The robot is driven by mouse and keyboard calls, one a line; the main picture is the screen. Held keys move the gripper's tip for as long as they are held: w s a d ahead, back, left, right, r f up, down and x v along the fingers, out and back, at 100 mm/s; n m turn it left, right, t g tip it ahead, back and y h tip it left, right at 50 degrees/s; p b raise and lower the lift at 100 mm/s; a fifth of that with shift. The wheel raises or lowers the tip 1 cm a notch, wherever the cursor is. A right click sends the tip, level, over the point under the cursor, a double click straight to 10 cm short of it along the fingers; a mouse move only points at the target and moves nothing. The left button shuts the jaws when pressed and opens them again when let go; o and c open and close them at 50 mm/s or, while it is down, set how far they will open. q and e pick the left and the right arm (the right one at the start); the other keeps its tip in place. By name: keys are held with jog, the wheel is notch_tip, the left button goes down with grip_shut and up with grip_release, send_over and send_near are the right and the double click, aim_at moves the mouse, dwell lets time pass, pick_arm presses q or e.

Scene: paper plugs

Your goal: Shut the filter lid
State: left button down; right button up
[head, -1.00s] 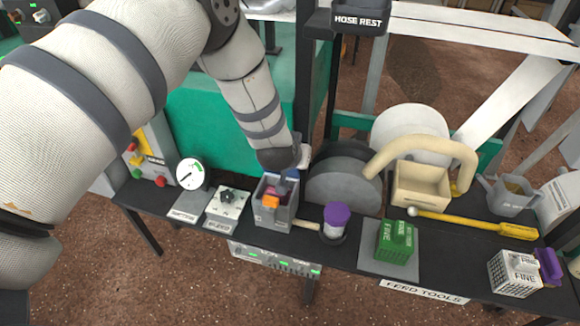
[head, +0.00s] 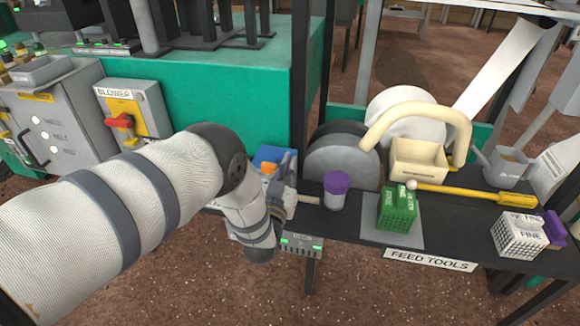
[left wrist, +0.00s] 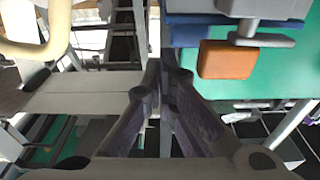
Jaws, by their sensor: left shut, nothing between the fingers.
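The filter housing is mostly hidden behind my left arm in the head view. A blue panel (head: 271,152) with an orange block (head: 266,167) shows just above the arm; it appears to belong to the filter lid. Whether the lid is fully down cannot be told. My left gripper (head: 287,190) is shut and empty, just right of and below the blue panel. In the left wrist view, the shut fingers (left wrist: 160,92) point up the picture. The orange block (left wrist: 227,59) and blue panel (left wrist: 190,32) lie to their upper right, apart from the fingertips. My right gripper is not in view.
A purple-capped jar (head: 336,190) stands close right of the gripper. A green basket (head: 397,210), a yellow-handled tool (head: 475,196) and a white FINE basket (head: 519,234) are farther right on the black bench. A BLOWER switch box (head: 134,108) is at left.

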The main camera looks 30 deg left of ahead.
pick_arm(q)
jog(key=shift+s+d+f+b, duration=0.15)
jog(key=shift+f+b, duration=0.25)
jog(key=shift+f, duration=0.25)
jog(key=shift+s+a+f+b, duration=0.1)
jog(key=shift+f+b, duration=0.25)
jog(key=shift+f, duration=0.3)
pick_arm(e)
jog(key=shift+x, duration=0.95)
pick_arm(q)
jog(key=shift+s+f, duration=0.15)
jog(key=shift+f, duration=0.15)
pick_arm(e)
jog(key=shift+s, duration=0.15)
